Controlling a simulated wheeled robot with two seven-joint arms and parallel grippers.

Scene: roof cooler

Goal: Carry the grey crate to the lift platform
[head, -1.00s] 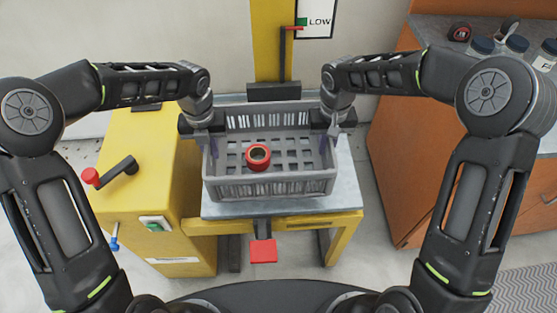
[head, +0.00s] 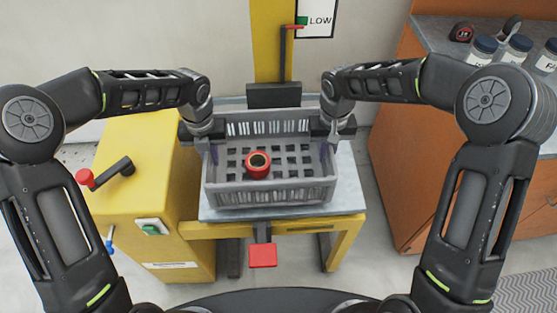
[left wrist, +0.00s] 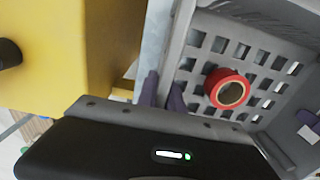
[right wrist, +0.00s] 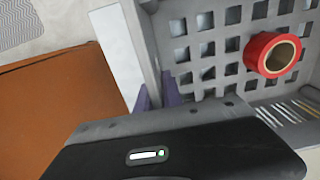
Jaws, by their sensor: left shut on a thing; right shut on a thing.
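The grey crate (head: 268,195) is an open plastic box with slotted walls and a grid floor. It is over the grey top of the yellow lift platform (head: 350,190); I cannot tell whether it touches the top. A red roll (head: 258,165) lies inside on the crate floor, and it also shows in the left wrist view (left wrist: 228,89) and right wrist view (right wrist: 272,54). My left gripper (head: 211,146) is shut on the crate's left wall. My right gripper (head: 328,142) is shut on its right wall. The fingertips are partly hidden by the walls.
A yellow cabinet with a red-knobbed crank (head: 115,172) stands left of the platform. A red pedal (head: 263,256) sticks out in front. A yellow mast (head: 272,45) rises behind, beside a LOW sign (head: 316,19). An orange cabinet (head: 415,150) with jars stands at right.

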